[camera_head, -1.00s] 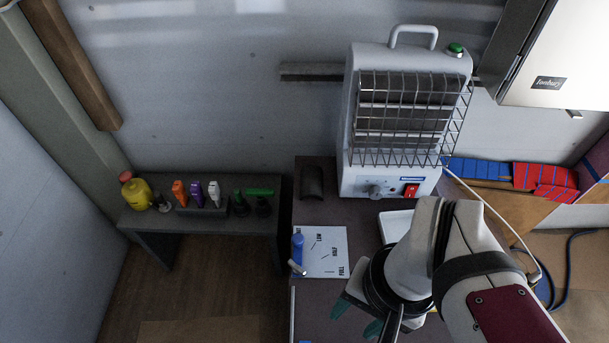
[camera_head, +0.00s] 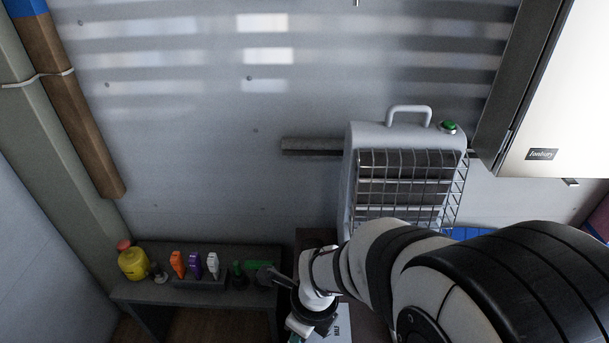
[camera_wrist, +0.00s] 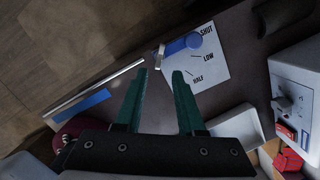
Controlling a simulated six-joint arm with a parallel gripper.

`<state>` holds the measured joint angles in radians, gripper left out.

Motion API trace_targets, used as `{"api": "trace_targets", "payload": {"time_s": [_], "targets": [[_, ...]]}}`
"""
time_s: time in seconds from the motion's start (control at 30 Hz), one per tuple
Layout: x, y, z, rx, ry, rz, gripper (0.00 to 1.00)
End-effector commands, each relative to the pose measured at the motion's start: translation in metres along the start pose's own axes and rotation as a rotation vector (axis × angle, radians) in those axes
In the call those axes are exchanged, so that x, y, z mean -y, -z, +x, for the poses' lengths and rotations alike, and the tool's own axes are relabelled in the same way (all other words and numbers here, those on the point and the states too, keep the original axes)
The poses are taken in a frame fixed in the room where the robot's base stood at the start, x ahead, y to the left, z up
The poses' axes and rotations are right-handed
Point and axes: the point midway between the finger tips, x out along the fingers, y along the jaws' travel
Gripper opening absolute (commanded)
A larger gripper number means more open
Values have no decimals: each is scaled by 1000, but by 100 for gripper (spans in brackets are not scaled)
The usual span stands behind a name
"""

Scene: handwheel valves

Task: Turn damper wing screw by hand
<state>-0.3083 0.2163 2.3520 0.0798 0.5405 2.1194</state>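In the wrist view, a blue lever (camera_wrist: 183,43) with a small metal screw piece (camera_wrist: 161,50) at its left end lies over a white placard (camera_wrist: 209,72). The placard reads SHUT, LOW and HALF, and the lever lies near SHUT. My gripper (camera_wrist: 159,74) has two green fingers spread apart with nothing between them. The fingertips appear just short of the screw piece in the picture, apart from it; the depth gap is hard to tell. In the head view my arm hides the fingers, the lever and most of the placard (camera_head: 344,329).
A heater with a wire grille (camera_head: 402,178) stands behind my arm. A dark bench (camera_head: 150,290) at left holds a yellow bottle (camera_head: 132,263) and several coloured tools. In the wrist view, a white tray (camera_wrist: 238,124) and a control box (camera_wrist: 293,100) are at right.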

Motion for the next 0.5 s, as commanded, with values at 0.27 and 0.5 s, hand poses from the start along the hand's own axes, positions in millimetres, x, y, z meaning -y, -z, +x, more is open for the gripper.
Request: {"api": "trace_targets", "payload": {"time_s": [0.27,0.5], "targets": [[-1,1,31,-3,-3,-3,38],[-1,2,60,-4,-2,-4,38]]}}
